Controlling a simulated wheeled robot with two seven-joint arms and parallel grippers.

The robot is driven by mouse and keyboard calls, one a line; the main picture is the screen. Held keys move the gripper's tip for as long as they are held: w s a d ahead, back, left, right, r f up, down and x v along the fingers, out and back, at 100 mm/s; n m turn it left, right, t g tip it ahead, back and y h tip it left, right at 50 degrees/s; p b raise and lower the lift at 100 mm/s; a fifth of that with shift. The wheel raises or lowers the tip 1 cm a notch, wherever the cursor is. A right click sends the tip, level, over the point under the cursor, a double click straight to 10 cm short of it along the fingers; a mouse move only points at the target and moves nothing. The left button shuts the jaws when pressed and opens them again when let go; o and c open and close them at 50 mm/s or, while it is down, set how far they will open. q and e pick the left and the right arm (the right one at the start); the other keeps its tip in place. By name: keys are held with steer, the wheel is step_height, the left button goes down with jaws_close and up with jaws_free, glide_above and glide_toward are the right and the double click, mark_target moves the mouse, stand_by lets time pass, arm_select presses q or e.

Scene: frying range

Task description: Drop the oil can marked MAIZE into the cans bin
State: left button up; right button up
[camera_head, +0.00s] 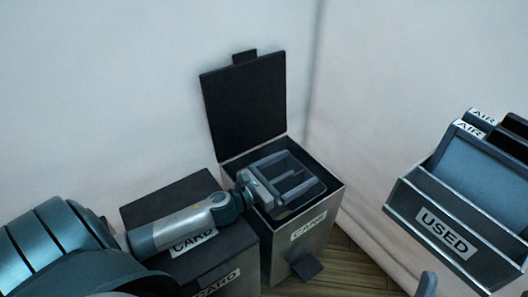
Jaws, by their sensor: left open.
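The cans bin (287,253) stands in the middle of the head view, with its black lid (246,108) raised against the wall. Its front label appears to read CANS. My left gripper (300,188) is over the open mouth of this bin, with its fingers spread and nothing seen between them. The gripper covers much of the bin's inside, so I cannot tell what lies in it. The MAIZE oil can does not show.
A closed bin (238,250) marked CARD stands left of the cans bin, under my left arm. At the right is a grey holder (405,203) marked USED, with AIR-labelled panels in it. A pedal (307,268) juts out at the cans bin's foot. White walls stand close behind.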

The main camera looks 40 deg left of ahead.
arm_select(q)
steer(key=v, duration=1.7)
stand_by(0.4)
